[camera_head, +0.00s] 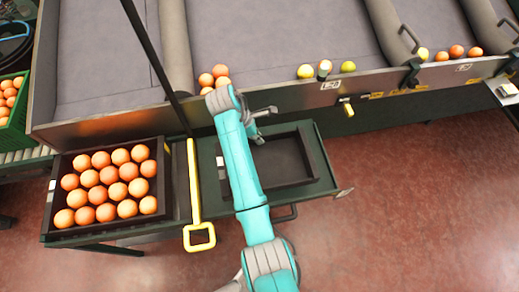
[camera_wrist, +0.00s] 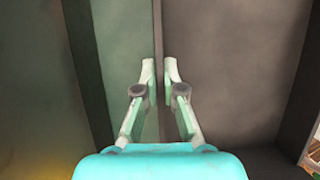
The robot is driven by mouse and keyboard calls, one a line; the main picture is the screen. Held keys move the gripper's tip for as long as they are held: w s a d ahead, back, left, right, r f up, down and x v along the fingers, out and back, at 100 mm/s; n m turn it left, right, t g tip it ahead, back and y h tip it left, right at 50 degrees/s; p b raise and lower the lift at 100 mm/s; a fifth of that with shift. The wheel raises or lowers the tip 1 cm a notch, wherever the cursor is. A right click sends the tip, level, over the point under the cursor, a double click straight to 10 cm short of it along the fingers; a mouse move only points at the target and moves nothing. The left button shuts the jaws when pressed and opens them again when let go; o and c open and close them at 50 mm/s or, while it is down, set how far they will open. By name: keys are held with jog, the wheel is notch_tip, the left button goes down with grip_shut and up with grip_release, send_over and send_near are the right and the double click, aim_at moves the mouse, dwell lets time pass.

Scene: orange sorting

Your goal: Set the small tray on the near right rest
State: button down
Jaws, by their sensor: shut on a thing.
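The small tray (camera_head: 319,150) is dark, empty and rectangular. It is over the green rest (camera_head: 208,160) at the near right, right of the orange-filled crate, and looks level. I cannot tell whether its underside touches the rest all round. My gripper (camera_head: 262,125) is at the tray's far side, partly hidden by my arm. In the wrist view my gripper (camera_wrist: 160,78) has one finger on each side of the tray's thin wall (camera_wrist: 158,30) and is shut on it. The tray's dark floor is on the right there, the green surface on the left. My arm hides part of the tray.
A dark crate (camera_head: 166,180) full of oranges stands left of the rest. A yellow-handled bar (camera_head: 194,190) lies between them. Grey chutes (camera_head: 285,35) with a few fruits lie behind, with a dark post at left. The red floor (camera_head: 420,200) at right is clear.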

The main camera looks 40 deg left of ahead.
aim_at(259, 147)
jog(key=shift+w+d+f, duration=0.1)
jog(key=shift+d+f, duration=0.05)
jog(key=shift+f, duration=2.9)
jog(key=shift+f, duration=0.1)
jog(key=c, duration=1.3)
grip_release()
jog(key=v, duration=1.2)
jog(key=shift+d, duration=0.1)
jog(key=shift+w, duration=0.1)
